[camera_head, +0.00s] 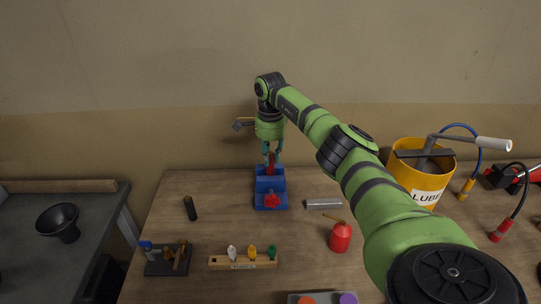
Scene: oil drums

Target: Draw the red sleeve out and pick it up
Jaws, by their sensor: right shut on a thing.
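The red sleeve (270,166) shows as a small upright red piece between the fingers of my right gripper (272,155). My right gripper points down and is shut on it, just above the back of a blue block-like holder (271,184). I cannot tell whether the sleeve's lower end is still inside the holder. Another red part (271,201) is at the holder's front. My left gripper is not in view.
A wooden rack (243,263), a small tool stand (167,260) and a black cylinder (190,208) are nearer left. A black funnel (60,222) is on the grey side table.

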